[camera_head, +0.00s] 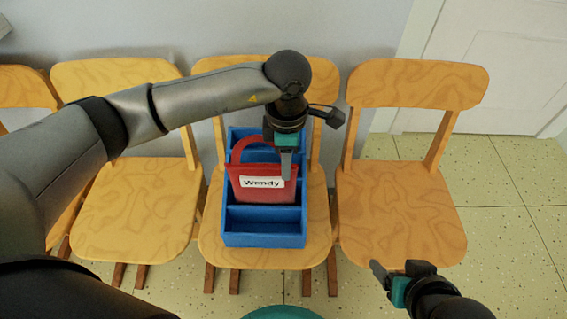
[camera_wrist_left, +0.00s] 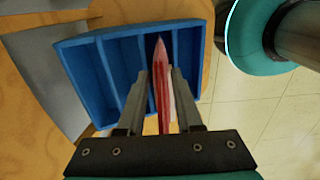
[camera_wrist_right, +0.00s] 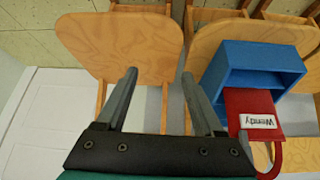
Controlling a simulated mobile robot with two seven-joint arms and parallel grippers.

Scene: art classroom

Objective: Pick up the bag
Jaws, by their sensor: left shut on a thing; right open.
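The red bag (camera_head: 258,191) with a "Wendy" label and a looped handle stands upright in a compartment of the blue divided box (camera_head: 262,239). My left gripper (camera_head: 286,172) is over the bag's right side and is shut on it. In the left wrist view the bag (camera_wrist_left: 161,88) is seen edge-on between the two fingers. My right gripper (camera_head: 389,275) is open and empty at the lower right, well away from the bag.
The box sits on the middle wooden chair (camera_head: 318,232). An empty chair (camera_head: 398,205) stands to its right and another empty chair (camera_head: 135,215) to its left. A pale wall is behind, with a white door (camera_head: 500,60) at the upper right.

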